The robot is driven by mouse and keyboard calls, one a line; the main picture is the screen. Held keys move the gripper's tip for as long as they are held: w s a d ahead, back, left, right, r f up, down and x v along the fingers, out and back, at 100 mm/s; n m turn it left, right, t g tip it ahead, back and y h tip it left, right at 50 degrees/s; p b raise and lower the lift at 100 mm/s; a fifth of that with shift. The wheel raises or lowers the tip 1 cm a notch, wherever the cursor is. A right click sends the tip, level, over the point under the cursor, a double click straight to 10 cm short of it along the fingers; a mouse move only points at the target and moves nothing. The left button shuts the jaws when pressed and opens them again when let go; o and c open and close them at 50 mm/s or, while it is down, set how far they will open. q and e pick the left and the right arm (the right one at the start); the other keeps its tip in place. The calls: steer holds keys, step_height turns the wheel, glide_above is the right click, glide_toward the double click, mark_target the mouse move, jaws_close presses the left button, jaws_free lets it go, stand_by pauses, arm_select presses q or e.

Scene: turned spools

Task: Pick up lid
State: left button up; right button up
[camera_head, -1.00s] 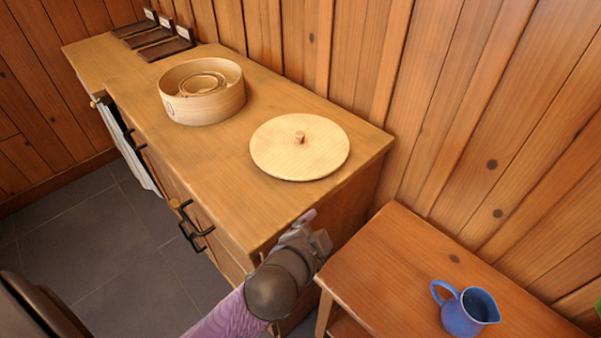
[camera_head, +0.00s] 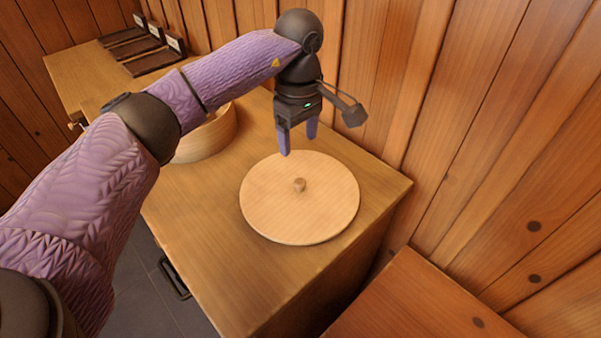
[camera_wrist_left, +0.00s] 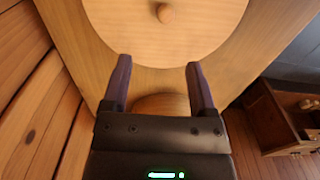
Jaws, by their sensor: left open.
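The lid (camera_head: 300,215) is a flat round pale wooden disc with a small knob (camera_head: 299,185) at its centre. It lies on the cabinet top near the right end. My left gripper (camera_head: 298,150) is open and empty, pointing down above the lid's far edge in the head view. In the left wrist view the lid (camera_wrist_left: 195,42) shows beyond the fingertips of the gripper (camera_wrist_left: 158,62), with its knob (camera_wrist_left: 165,13) at the top, apart from the fingers. My right gripper is not seen.
A round wooden box (camera_head: 208,140) stands left of the lid, partly hidden behind my left arm. Dark trays (camera_head: 150,50) with small cards sit at the far left end. A plank wall (camera_head: 450,120) rises close behind. A lower table (camera_head: 420,300) stands at the right.

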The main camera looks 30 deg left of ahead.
mark_target(300, 181)
arm_select(q)
steer(key=f, duration=0.2)
steer(key=f+b, duration=0.1)
steer(key=shift+s+d+f, duration=0.25)
steer(key=shift+s+f, duration=0.05)
steer(key=shift+s, duration=0.05)
steer(key=f+b, duration=0.1)
steer(key=f, duration=0.2)
steer(key=f+b, duration=0.1)
steer(key=f, duration=0.1)
steer(key=shift+s+d+f, duration=0.1)
steer(key=shift+s+f, duration=0.1)
steer(key=shift+f, duration=0.2)
steer(key=shift+r, duration=0.1)
steer(key=shift+c, duration=0.9)
steer(key=c, duration=0.7)
jaws_close()
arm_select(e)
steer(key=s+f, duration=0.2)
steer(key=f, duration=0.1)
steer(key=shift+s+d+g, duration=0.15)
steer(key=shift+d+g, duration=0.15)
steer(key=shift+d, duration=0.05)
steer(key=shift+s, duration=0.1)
